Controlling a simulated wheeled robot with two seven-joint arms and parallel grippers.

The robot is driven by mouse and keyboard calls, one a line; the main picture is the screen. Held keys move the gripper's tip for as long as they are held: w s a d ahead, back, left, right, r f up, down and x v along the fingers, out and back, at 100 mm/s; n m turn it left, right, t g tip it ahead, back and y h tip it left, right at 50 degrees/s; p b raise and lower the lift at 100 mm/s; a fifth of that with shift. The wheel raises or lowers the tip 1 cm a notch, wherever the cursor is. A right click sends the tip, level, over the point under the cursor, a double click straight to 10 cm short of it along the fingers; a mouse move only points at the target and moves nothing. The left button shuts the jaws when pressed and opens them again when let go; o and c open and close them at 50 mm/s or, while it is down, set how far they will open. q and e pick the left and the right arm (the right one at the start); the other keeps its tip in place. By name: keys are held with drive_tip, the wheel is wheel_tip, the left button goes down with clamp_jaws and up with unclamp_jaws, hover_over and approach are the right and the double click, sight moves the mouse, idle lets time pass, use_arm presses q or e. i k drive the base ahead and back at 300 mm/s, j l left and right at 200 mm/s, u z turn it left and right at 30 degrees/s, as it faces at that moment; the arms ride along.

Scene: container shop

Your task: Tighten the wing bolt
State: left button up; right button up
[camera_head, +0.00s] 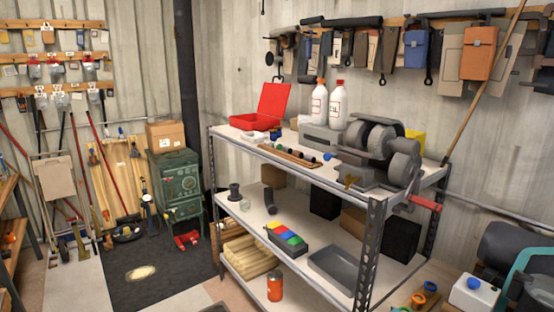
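A grey machine (375,145) with round wheels stands at the right end of the shelf unit's top. A small brass-coloured winged piece (350,183) sits low at its front left and looks like the wing bolt. It is too small to tell how far it is screwed in. A red handle (425,203) sticks out at the machine's lower right. Neither of my grippers is in view.
The metal shelf unit (318,181) carries a red open case (262,108), two white bottles (338,105) and a wooden strip of small parts (290,155). A green stove (177,186) stands behind left. A slanted pole (484,80) leans behind the machine.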

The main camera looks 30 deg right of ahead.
sight(348, 181)
drive_tip(key=z, duration=1.3)
